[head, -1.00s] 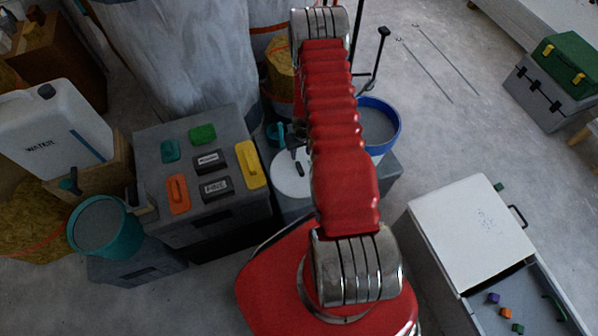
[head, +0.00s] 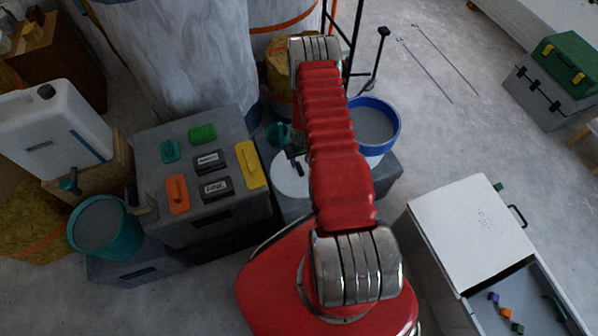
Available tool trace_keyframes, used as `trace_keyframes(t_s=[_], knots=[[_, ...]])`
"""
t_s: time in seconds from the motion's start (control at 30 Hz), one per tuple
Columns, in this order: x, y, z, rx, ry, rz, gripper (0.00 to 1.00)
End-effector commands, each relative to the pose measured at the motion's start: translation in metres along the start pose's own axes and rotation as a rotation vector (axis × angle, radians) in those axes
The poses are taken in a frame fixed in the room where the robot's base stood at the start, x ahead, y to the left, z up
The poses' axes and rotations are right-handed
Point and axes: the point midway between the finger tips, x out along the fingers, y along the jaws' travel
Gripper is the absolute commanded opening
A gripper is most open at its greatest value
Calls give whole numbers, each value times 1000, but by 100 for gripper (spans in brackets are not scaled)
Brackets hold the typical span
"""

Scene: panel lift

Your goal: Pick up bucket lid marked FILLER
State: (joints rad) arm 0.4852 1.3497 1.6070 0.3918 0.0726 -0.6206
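A white round lid (head: 289,180) lies flat on a grey surface, left of my red arm. Its right side is hidden behind the arm, and a dark handle-like piece shows on it. No FILLER marking can be read on the part I see. My gripper (head: 294,151) seems to be the small dark part at the far edge of the lid. It is mostly hidden behind my arm, so I cannot tell whether its fingers are open or touch the lid.
A blue-rimmed bucket (head: 374,126) stands right of my arm. A grey box (head: 152,150) left of the lid carries coloured tools and labelled blocks. A teal bucket (head: 105,228) and a white water can (head: 50,130) stand farther left. A white cabinet (head: 468,230) has an open drawer.

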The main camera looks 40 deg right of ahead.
Motion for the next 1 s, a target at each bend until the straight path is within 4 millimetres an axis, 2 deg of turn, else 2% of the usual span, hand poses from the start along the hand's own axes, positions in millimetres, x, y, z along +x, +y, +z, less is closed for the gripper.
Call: trace_keyframes(t_s=[0.27,0.7,1.0], knots=[[8,0,2,-1,-1,0,39],[50,0,5,-2,-1,0,39],[52,0,4,-1,0,0,39]])
